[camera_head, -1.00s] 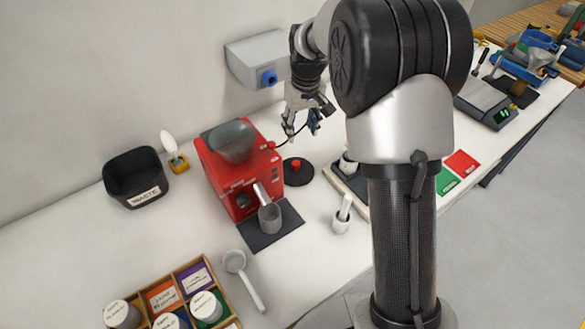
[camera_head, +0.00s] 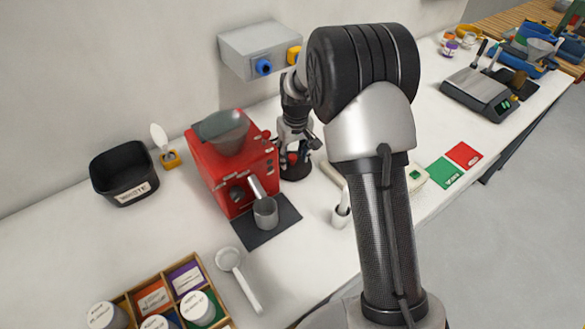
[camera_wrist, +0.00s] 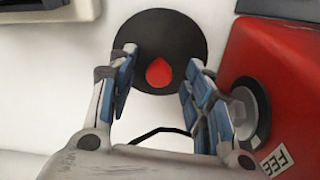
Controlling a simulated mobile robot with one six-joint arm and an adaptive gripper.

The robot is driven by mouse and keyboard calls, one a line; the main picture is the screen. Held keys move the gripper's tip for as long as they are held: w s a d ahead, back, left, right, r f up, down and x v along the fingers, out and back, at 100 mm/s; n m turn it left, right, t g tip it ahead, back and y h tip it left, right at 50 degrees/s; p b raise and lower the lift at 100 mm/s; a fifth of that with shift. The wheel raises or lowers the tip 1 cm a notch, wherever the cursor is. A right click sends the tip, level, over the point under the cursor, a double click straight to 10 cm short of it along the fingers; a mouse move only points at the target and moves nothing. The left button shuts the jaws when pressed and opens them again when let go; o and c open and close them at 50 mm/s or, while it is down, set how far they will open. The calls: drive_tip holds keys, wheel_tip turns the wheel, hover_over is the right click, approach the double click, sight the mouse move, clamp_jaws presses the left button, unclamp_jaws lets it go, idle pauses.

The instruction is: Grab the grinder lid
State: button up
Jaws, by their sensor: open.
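The grinder lid is a flat black disc with a red knob; in the wrist view the lid (camera_wrist: 157,32) lies on the white counter with its red knob (camera_wrist: 159,73) between my fingers. In the head view the lid (camera_head: 296,173) sits right of the red grinder (camera_head: 233,172), partly hidden by my gripper. My gripper (camera_head: 294,157) points down over the lid. In the wrist view my gripper (camera_wrist: 160,85) is open, its blue-padded fingers on either side of the knob, with gaps between. I cannot tell whether the fingertips touch the disc.
The grinder's body stands close to my right finger in the wrist view. A grey wall box (camera_head: 260,50) hangs behind. A white cup with a pestle (camera_head: 341,213) stands to the right.

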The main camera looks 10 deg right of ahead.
drive_tip(key=shift+w+f, duration=0.15)
drive_tip(key=shift+f, duration=0.7)
drive_tip(key=shift+r, duration=0.1)
clamp_jaws()
